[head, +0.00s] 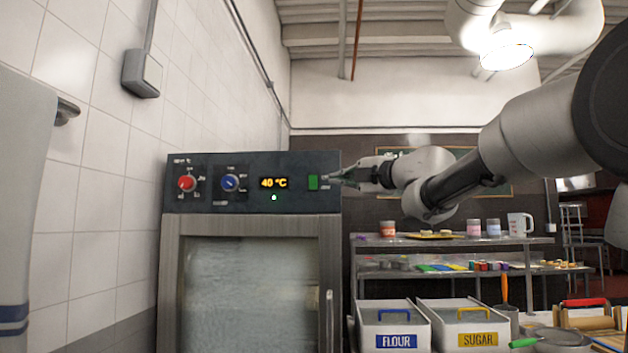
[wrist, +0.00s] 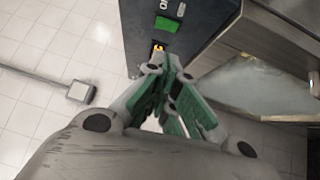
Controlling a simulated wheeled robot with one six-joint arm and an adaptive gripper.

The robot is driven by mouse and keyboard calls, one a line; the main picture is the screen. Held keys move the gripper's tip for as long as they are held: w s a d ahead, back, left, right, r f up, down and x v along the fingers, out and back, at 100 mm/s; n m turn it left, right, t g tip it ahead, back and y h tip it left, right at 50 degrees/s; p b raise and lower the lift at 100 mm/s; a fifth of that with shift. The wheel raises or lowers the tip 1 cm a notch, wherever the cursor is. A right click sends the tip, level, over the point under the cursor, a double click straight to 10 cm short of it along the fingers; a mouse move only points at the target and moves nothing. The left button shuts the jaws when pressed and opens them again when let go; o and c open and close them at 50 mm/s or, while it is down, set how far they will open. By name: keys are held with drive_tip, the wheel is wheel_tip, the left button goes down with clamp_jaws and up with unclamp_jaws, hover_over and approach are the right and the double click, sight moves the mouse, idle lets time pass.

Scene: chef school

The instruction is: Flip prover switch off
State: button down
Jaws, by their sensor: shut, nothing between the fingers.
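The prover (head: 250,222) stands at left centre in the head view, with a dark control panel along its top. On the panel are a red knob (head: 187,183), a blue knob (head: 230,183), a display reading 40 °C and a lit green indicator (head: 274,197). The green rocker switch (head: 313,183) is at the panel's right end. It also shows in the wrist view (wrist: 167,27), beside the word ON. My gripper (head: 330,179) is shut and empty, its tips just right of the switch. In the wrist view the fingertips (wrist: 172,68) point toward the panel; contact cannot be told.
Flour (head: 396,321) and sugar (head: 468,318) bins stand right of the prover. Behind them is a shelf (head: 450,240) with jars and a measuring jug (head: 520,224). A towel (head: 22,200) hangs at far left.

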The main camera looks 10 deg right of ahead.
sight(315, 178)
drive_tip(key=shift+s+a+r+n+y, duration=0.2)
drive_tip(key=shift+a+n+y, duration=0.1)
drive_tip(key=shift+a+n, duration=0.2)
drive_tip(key=x, duration=0.4)
drive_tip(key=d+x, duration=0.1)
drive_tip(key=x, duration=0.3)
drive_tip(key=w+d+x, duration=0.1)
drive_tip(key=x, duration=0.3)
drive_tip(key=shift+w+d+r, duration=0.1)
drive_tip(key=shift+w, duration=0.35)
